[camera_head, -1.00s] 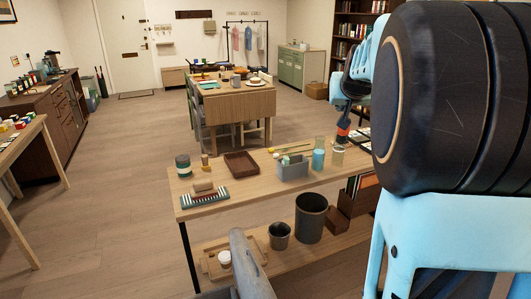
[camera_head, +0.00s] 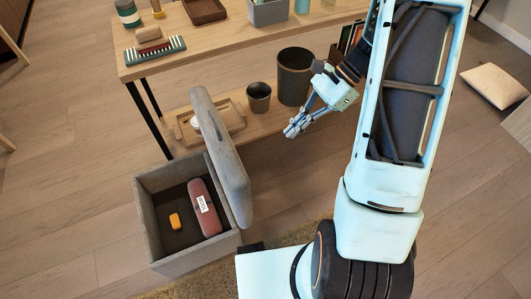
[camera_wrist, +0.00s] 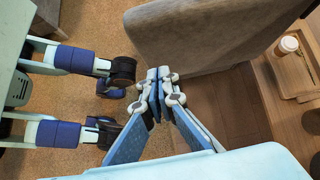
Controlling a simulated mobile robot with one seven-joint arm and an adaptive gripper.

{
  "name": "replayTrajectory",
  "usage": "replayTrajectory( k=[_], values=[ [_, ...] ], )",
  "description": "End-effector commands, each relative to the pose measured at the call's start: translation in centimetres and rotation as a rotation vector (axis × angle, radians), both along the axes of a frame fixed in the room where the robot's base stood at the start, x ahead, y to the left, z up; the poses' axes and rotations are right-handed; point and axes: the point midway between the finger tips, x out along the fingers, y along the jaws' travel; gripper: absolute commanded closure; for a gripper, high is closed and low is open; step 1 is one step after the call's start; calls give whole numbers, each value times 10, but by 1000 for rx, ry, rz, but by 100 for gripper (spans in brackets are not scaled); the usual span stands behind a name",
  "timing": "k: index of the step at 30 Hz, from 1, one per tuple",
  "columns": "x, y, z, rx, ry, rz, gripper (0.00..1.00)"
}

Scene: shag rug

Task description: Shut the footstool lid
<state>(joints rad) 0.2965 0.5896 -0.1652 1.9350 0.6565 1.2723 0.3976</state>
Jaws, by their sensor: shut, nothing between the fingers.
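The footstool (camera_head: 157,225) is a grey box, open at the top, in the lower left of the head view. Its grey padded lid (camera_head: 222,155) stands raised on the right side of the box. Inside lie a dusty-red case with a white label (camera_head: 204,208) and a small orange item (camera_head: 175,221). My gripper (camera_head: 290,132) is shut and empty, to the right of the lid and apart from it in the head view. In the wrist view my gripper (camera_wrist: 160,73) points toward the lid (camera_wrist: 205,38), which fills the upper middle; whether they touch I cannot tell.
A wooden two-level table (camera_head: 150,68) stands behind the footstool. Its lower shelf holds a wooden tray (camera_head: 183,128), a small dark pot (camera_head: 259,97) and a dark bin (camera_head: 294,75). A shag rug (camera_head: 275,236) lies in front. A cushion (camera_head: 494,86) is at the right.

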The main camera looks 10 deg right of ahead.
Motion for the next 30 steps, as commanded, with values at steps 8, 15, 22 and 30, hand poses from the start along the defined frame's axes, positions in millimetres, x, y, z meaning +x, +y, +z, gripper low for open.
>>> replayTrajectory(
  k=[8,15,22,30],
  values=[
    [-9,20,-17,33,35,-14,100],
    [-19,54,-53,31,35,-12,100],
    [-28,88,-74,29,29,-10,100],
    [-36,111,-73,27,30,-13,100]
  ],
)
